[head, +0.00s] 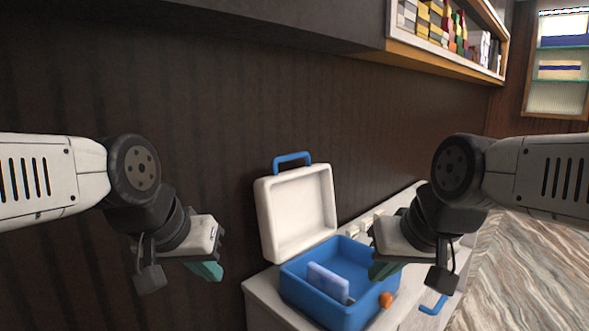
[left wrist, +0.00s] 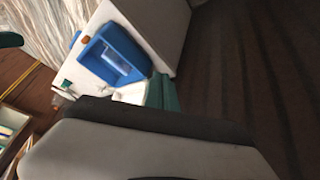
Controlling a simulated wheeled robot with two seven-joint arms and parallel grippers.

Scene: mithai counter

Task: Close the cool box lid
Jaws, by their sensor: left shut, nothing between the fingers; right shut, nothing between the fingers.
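The cool box (head: 311,291) is blue and stands on a white counter, with its white lid (head: 297,213) standing open at the back and a blue handle (head: 291,158) on the lid's top edge. A pale blue block (head: 328,283) is inside the box. My left gripper (head: 206,270) is shut and empty, left of the lid and apart from it. My right gripper (head: 382,269) is shut and empty, and in the picture it overlaps the box's right side; I cannot tell whether it touches. The left wrist view shows the blue box (left wrist: 122,42) beyond my gripper, with part of the white lid.
A small orange object (head: 386,300) and a blue handle-shaped piece (head: 433,304) are by the box's right side. The white counter (head: 262,299) is narrow, against a dark wall (head: 240,120). A shelf (head: 445,55) with coloured boxes hangs at upper right.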

